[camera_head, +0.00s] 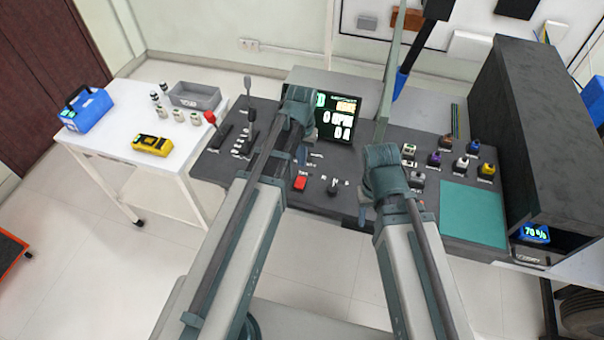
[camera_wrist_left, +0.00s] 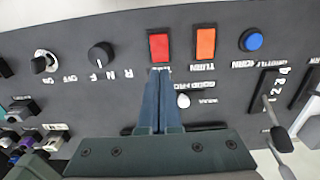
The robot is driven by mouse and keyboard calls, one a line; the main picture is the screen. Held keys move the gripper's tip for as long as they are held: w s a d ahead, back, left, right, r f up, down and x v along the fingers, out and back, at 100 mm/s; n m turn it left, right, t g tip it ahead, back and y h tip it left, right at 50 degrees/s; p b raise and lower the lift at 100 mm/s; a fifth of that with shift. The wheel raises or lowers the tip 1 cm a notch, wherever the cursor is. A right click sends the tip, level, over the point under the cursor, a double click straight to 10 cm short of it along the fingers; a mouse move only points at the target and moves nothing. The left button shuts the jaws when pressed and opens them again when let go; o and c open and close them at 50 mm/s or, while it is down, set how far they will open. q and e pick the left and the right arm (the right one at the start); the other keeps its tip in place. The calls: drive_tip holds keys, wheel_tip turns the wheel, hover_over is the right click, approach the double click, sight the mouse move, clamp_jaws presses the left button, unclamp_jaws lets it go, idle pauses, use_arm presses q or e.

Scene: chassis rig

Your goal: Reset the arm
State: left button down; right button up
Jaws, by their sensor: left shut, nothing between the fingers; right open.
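My left gripper (camera_head: 303,155) is over the dark control console (camera_head: 335,205), largely hidden behind its own arm in the head view. In the left wrist view its two fingers (camera_wrist_left: 160,75) are together and empty, with the tips just below a red button (camera_wrist_left: 159,47) in the picture. I cannot tell whether they touch the panel. An orange button (camera_wrist_left: 205,44) and a blue button (camera_wrist_left: 251,39) are to the right of the tips. My right gripper (camera_head: 363,208) is partly hidden beside its arm, over the console left of the green mat (camera_head: 473,215). It is open.
A lit display (camera_head: 337,118) stands at the console's back. Several coloured knobs (camera_head: 460,165) are right of my right arm, beside a tall dark housing (camera_head: 530,130). A white table (camera_head: 110,135) at left holds a blue toolbox (camera_head: 86,108), yellow device (camera_head: 152,145) and grey bin (camera_head: 194,96).

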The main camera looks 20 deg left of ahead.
use_arm(q)
drive_tip(key=s+d+m+y, duration=0.1)
drive_tip(key=s+d+m, duration=0.2)
drive_tip(key=s+d, duration=0.7)
drive_tip(key=s, duration=0.4)
drive_tip(key=shift+s+d, duration=0.15)
drive_tip(key=shift+d, duration=0.05)
